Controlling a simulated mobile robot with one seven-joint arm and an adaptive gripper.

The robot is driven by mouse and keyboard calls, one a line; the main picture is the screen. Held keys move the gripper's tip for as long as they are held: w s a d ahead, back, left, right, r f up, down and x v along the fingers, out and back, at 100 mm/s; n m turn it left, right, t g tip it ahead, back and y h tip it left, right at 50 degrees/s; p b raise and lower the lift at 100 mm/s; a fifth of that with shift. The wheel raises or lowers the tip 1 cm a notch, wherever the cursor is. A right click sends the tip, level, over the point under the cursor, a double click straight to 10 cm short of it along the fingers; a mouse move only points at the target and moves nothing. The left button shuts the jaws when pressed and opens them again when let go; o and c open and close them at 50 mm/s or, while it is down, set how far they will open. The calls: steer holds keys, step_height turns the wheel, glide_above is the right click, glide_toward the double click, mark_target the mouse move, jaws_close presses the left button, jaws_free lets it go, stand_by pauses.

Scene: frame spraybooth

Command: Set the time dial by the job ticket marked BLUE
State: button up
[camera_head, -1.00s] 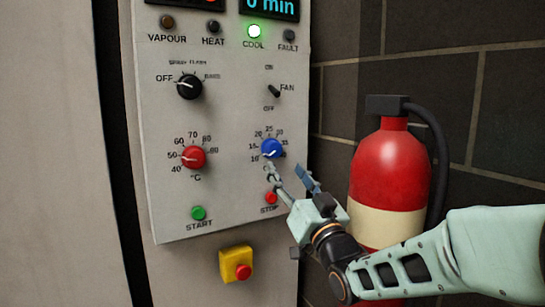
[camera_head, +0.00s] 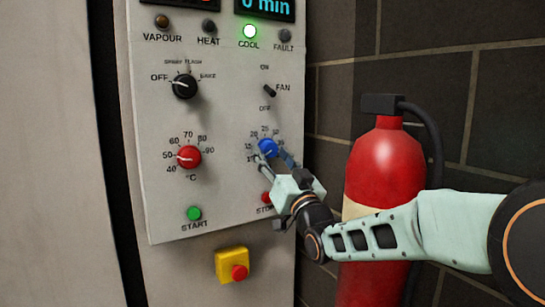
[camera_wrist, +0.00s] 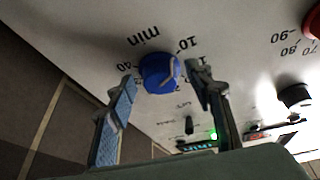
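The blue time dial (camera_head: 267,147) is at the right of the grey control panel (camera_head: 222,120), with a scale around it. In the wrist view the blue dial (camera_wrist: 158,72) lies between the two fingertips, with "min" printed beside it. Its pale pointer is on the low-number side, near the 10 mark in the head view. My gripper (camera_head: 269,158) is at the dial from below right. In the wrist view my gripper (camera_wrist: 166,88) is open, with gaps between its fingers and the dial. I see no job ticket in either view.
A red temperature dial (camera_head: 188,157), a black mode knob (camera_head: 184,86) and a fan switch (camera_head: 269,90) are nearby. The red stop button (camera_head: 267,197) sits just beneath my gripper. The display (camera_head: 265,6) reads 0 min. A fire extinguisher (camera_head: 388,165) stands at the right.

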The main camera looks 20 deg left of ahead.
steer(key=c, duration=1.1)
steer(key=shift+o, duration=0.2)
steer(key=shift+m, duration=0.4)
steer(key=m+h, duration=0.1)
steer(key=m, duration=0.1)
steer(key=m+t+h, duration=0.1)
steer(key=m, duration=0.1)
steer(key=shift+s+a+r+m+h+b, duration=0.1)
steer(key=shift+s+a+m+h+b, duration=0.1)
steer(key=shift+m+h+b, duration=0.15)
steer(key=m, duration=0.2)
steer(key=m+h, duration=0.2)
steer(key=m, duration=0.1)
steer(key=shift+s+a+r+m+h+p, duration=0.1)
steer(key=shift+r+m+h+p, duration=0.15)
steer(key=shift+r+m+p, duration=0.1)
steer(key=m+p, duration=0.1)
steer(key=m, duration=0.1)
steer(key=m+h, duration=0.1)
steer(key=m, duration=0.1)
steer(key=shift+r+m+g+h+p, duration=0.2)
steer(key=shift+m+g+h+p, duration=0.1)
steer(key=shift+g+p, duration=0.1)
steer(key=shift+m+g+h+p, duration=0.3)
steer(key=shift+m+g+p, duration=0.4)
steer(key=shift+m, duration=0.6)
